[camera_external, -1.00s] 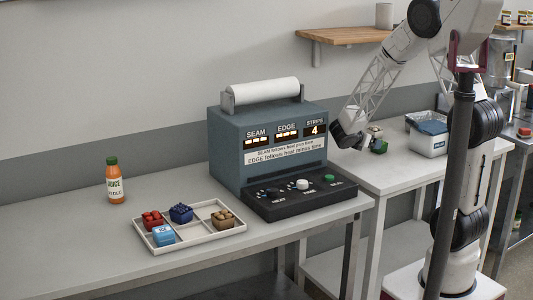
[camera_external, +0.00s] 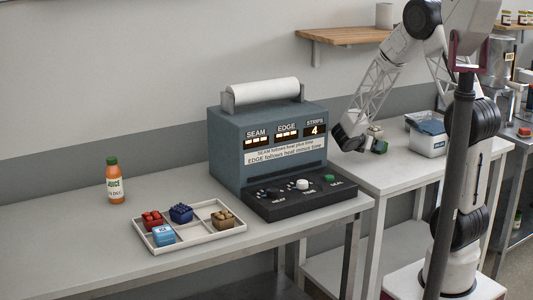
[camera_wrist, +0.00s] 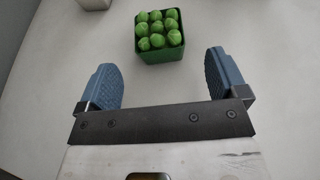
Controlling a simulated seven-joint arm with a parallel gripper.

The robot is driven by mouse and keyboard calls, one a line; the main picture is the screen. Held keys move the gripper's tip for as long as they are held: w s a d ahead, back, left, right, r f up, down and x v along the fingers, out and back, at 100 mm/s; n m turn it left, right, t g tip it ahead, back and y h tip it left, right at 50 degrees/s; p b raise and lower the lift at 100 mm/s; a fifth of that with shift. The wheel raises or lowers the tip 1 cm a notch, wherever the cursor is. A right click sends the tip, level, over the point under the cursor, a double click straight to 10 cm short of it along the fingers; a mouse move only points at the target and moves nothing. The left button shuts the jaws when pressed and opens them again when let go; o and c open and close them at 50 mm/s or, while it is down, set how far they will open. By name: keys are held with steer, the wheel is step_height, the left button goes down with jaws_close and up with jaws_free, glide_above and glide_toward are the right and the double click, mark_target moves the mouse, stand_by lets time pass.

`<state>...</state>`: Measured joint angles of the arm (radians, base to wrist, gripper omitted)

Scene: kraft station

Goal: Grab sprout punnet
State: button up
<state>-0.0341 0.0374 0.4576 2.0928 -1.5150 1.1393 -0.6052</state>
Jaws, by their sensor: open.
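The sprout punnet (camera_wrist: 160,50) is a dark green square tub filled with several round bright green sprouts. In the wrist view it stands upright on the pale table at top centre, ahead of the fingertips and between their lines. My gripper (camera_wrist: 168,75) is open and empty, with a blue finger on each side and clear space to the punnet. In the external view the green punnet (camera_external: 380,147) is on the right table, partly hidden by my gripper (camera_external: 362,147), which is low beside it.
A grey-blue sealing machine (camera_external: 265,150) stands left of my arm. A white divided tray (camera_external: 200,240) holds small coloured punnets. An orange juice bottle (camera_external: 115,182) stands behind the tray. A white bin (camera_external: 428,143) is right of the punnet. A pale object (camera_wrist: 93,3) shows at top left.

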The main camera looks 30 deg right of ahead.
stand_by(0.3)
steer(key=shift+x, duration=2.65)
steer(key=shift+a+f, duration=0.1)
steer(key=c, duration=1)
steer(key=shift+w, duration=0.1)
steer(key=shift+r, duration=0.95)
steer(key=shift+s+r, duration=0.25)
steer(key=shift+r, duration=0.6)
steer(key=s+a, duration=0.1)
steer(key=s, duration=0.4)
steer(key=s+a+r, duration=0.1)
steer(key=s+a, duration=0.1)
steer(key=s, duration=0.3)
steer(key=s+a, duration=0.1)
steer(key=s, duration=0.4)
steer(key=shift+a+r, duration=0.15)
steer(key=shift+r, duration=0.05)
